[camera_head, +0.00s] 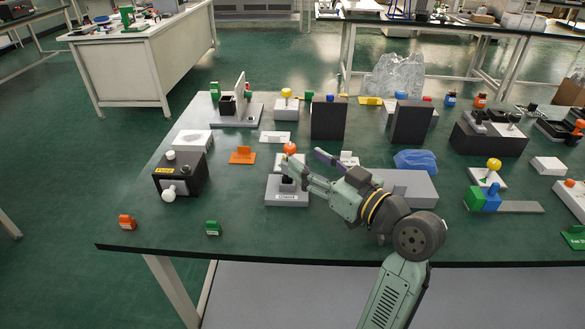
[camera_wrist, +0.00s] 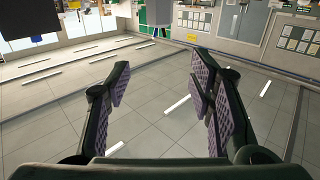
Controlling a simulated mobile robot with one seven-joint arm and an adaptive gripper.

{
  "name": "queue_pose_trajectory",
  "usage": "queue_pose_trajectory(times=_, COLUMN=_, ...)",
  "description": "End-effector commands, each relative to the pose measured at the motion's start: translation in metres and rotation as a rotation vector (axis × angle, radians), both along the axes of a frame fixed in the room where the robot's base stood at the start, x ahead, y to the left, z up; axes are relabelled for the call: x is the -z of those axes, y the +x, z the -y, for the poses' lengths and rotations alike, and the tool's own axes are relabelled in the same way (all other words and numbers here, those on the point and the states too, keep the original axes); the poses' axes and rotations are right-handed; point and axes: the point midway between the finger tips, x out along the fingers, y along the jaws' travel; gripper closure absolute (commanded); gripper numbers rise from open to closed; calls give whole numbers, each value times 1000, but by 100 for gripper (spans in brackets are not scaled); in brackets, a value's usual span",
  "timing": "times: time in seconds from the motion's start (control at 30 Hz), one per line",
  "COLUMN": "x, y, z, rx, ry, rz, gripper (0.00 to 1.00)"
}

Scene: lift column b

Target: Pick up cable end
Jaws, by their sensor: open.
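My gripper (camera_head: 303,162) is over the near part of the green table (camera_head: 150,240) in the head view, its fingers pointing left. In the wrist view my gripper (camera_wrist: 160,84) is open with nothing between its pads. A grey block with a label and a dark part on top (camera_head: 287,197) stands below and left of the fingers. An orange-red round knob (camera_head: 290,149) shows just above the fingertips in the picture; I cannot tell whether they touch. I cannot make out a cable end with certainty in either view.
A black box with white knobs (camera_head: 180,181) stands left. An orange connector (camera_head: 127,222) and a green one (camera_head: 213,228) lie near the front edge. A grey box (camera_head: 412,190) with a blue lump (camera_head: 415,161) is behind my arm. The front-left tabletop is mostly clear.

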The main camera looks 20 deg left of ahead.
Motion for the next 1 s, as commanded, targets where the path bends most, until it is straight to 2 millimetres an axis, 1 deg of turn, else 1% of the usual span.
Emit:
queue_pose_trajectory(times=0.03, x=13, y=0, z=0, rx=0, ry=2, rz=-9, gripper=51)
queue_pose_trajectory(times=0.2, x=46, y=0, z=-1, rx=1, ry=3, rz=-7, gripper=51)
queue_pose_trajectory(times=0.23, x=40, y=3, z=-8, rx=-4, ry=0, rz=-1, gripper=51)
queue_pose_trajectory(times=0.27, x=39, y=5, z=-12, rx=-4, ry=1, rz=0, gripper=51)
queue_pose_trajectory(times=0.53, x=40, y=16, z=-30, rx=-3, ry=0, rz=-1, gripper=51)
queue_pose_trajectory(times=0.7, x=39, y=28, z=-53, rx=-2, ry=0, rz=0, gripper=51)
queue_pose_trajectory(times=0.8, x=39, y=34, z=-62, rx=-1, ry=1, rz=0, gripper=51)
queue_pose_trajectory(times=0.9, x=41, y=36, z=-67, rx=0, ry=0, rz=0, gripper=51)
queue_pose_trajectory(times=1.0, x=41, y=37, z=-67, rx=1, ry=0, rz=1, gripper=51)
